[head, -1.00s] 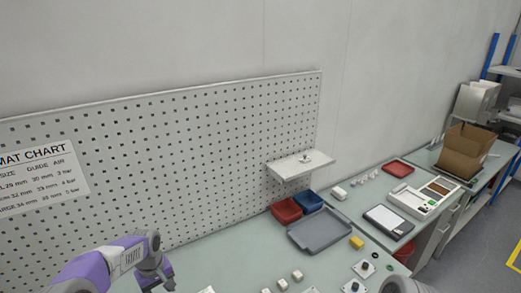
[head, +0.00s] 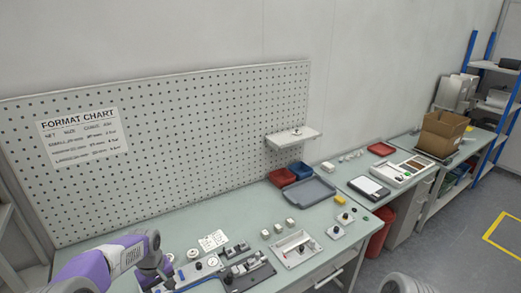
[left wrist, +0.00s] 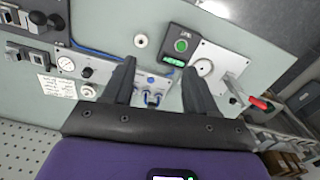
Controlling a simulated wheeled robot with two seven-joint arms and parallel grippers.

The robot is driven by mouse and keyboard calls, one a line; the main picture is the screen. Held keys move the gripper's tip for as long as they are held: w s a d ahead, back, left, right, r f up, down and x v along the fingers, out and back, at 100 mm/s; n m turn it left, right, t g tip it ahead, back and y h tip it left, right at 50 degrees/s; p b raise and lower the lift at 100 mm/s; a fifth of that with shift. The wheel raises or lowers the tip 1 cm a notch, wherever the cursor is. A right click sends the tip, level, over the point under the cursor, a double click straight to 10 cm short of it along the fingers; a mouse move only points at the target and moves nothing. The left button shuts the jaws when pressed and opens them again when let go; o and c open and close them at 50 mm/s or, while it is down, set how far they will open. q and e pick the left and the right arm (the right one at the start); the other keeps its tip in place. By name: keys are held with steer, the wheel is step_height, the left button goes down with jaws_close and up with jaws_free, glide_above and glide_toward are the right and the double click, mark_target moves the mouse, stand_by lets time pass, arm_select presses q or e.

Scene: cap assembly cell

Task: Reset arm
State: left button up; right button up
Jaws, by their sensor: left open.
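My left gripper (head: 166,276) is low at the left of the head view, over the front left of the bench. In the left wrist view its two dark fingers (left wrist: 159,68) are spread apart, with nothing between them. Beyond the fingers lie a plate with blue fittings (left wrist: 152,88), a box with a green button (left wrist: 181,45) and a white plate with a round dial (left wrist: 206,67). My right gripper is not in view; only a grey rounded part of my own body shows at the bottom right of the head view.
A pegboard (head: 200,140) stands behind, with a small shelf (head: 293,138).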

arm_select(q)
steer(key=d+f+b, duration=0.1)
steer(key=d+f, duration=0.1)
steer(key=f, duration=0.2)
steer(key=s+d+f+m+h+b, duration=0.1)
steer(key=d+f, duration=0.1)
steer(key=f, duration=0.3)
steer(key=s+d+f+m+b, duration=0.1)
steer(key=d+f, duration=0.1)
steer(key=f, duration=0.2)
steer(key=shift+s+d+f+h, duration=0.25)
steer(key=shift+d+h, duration=0.05)
steer(key=shift+d, duration=0.1)
steer(key=s+d+f+m+h+b, duration=0.1)
steer(key=s+d+f+b, duration=0.2)
steer(key=s+d+f, duration=0.3)
steer(key=s+d+f+m+h+b, duration=0.1)
steer(key=s+d+f+b, duration=0.3)
steer(key=s+f, duration=0.9)
steer(key=s+d+m, duration=0.1)
steer(key=d, duration=0.2)
steer(key=shift+f+m+t+h, duration=0.3)
steer(key=shift+f, duration=0.1)
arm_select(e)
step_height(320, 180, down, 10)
